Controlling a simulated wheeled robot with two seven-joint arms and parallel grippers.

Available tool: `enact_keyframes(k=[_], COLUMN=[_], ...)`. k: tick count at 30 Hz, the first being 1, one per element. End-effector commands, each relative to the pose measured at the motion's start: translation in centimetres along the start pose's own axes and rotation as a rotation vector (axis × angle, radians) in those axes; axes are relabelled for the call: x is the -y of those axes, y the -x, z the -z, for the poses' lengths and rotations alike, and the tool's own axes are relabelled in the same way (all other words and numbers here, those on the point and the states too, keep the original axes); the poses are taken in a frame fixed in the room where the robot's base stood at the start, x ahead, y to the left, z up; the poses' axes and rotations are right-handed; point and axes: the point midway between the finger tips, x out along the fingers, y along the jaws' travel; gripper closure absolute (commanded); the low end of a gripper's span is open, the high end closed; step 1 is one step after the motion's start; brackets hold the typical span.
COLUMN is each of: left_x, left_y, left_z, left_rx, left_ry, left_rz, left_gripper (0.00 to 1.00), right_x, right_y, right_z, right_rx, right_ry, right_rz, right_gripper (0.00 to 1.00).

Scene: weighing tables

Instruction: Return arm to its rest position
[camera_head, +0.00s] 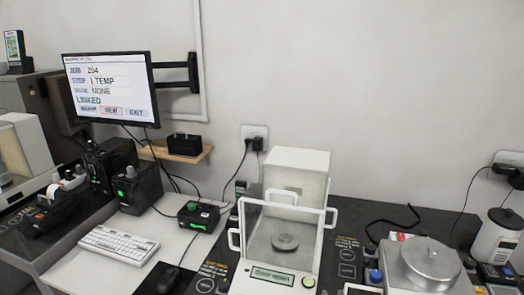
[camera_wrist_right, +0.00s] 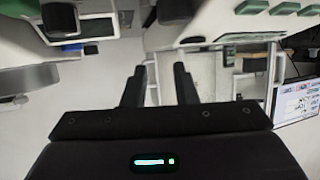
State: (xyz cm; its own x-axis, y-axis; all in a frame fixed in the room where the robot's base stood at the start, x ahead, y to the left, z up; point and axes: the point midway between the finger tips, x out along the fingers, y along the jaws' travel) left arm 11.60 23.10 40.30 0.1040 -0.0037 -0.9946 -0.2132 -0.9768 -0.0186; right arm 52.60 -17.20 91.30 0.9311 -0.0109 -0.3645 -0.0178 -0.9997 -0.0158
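My right gripper (camera_wrist_right: 160,70) shows in the right wrist view, with its two dark fingers apart and nothing between them. The wrist picture looks upside down, with table equipment along its top and the monitor (camera_wrist_right: 297,101) at its right edge. Neither gripper can be made out in the head view. My left gripper is in neither view.
An analytical balance (camera_head: 272,265) with a glass draft shield stands at the centre front. A second balance (camera_head: 432,258) with a round pan is at right. A keyboard (camera_head: 118,244), a mouse (camera_head: 168,280) and a wall monitor (camera_head: 110,88) are left.

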Motion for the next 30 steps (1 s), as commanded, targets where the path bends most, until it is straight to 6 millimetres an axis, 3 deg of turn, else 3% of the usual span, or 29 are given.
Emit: enact_keyframes(k=[12,25,26,30], left_x=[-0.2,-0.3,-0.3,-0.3], left_y=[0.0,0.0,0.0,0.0], left_z=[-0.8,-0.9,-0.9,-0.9], left_rx=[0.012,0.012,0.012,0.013], left_ry=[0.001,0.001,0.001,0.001], left_rz=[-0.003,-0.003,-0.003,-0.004], left_gripper=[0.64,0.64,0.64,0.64], right_x=[-0.5,-2.6,-2.7,-2.5], right_y=[8.9,17.8,18.1,15.7], right_z=[-6.8,-9.8,-10.1,-13.1], right_rx=[0.523,0.877,0.896,0.903], right_ry=[0.068,0.171,0.178,0.177], right_rz=[0.082,0.092,0.092,0.094], right_gripper=[0.74,0.74,0.74,0.74])
